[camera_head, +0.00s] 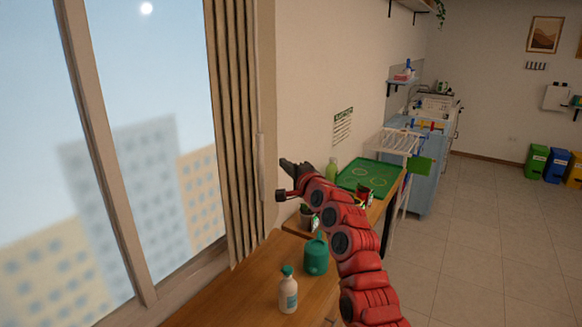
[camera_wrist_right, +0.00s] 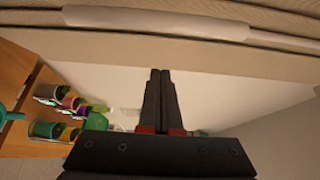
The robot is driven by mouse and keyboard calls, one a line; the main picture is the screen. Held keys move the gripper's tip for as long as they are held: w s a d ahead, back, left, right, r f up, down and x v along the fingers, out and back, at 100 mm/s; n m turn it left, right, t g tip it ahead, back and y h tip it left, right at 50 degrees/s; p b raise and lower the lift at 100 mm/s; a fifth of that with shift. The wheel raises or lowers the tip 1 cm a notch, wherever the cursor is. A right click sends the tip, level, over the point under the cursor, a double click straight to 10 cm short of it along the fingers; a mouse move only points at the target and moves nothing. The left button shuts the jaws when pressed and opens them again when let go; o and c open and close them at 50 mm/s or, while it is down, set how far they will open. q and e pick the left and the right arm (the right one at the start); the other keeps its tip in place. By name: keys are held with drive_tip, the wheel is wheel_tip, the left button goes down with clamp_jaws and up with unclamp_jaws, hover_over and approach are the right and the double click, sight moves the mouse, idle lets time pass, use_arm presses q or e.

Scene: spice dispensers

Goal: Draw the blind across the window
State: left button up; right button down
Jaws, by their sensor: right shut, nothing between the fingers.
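The blind (camera_head: 232,120) is beige and pleated, bunched in upright folds at the right side of the window (camera_head: 150,120). A pale upright handle bar (camera_head: 262,168) is on its right edge. In the right wrist view the bar (camera_wrist_right: 155,20) runs across the top, with the blind's folds (camera_wrist_right: 285,20) beside it. My right gripper (camera_head: 284,163) is just right of the bar in the head view. Its fingers (camera_wrist_right: 160,72) are together and empty, pointing at the bar with a visible gap between. My left gripper is not in view.
A wooden table (camera_head: 245,285) below the blind holds a white bottle (camera_head: 288,294) and a green watering can (camera_head: 316,257). A green tray (camera_head: 370,178) and a white rack (camera_head: 392,141) stand beyond my right arm.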

drive_tip(key=a+p, duration=0.3)
drive_tip(key=a, duration=0.1)
drive_tip(key=shift+r, duration=0.1)
idle(0.7)
drive_tip(key=shift+a, duration=0.1)
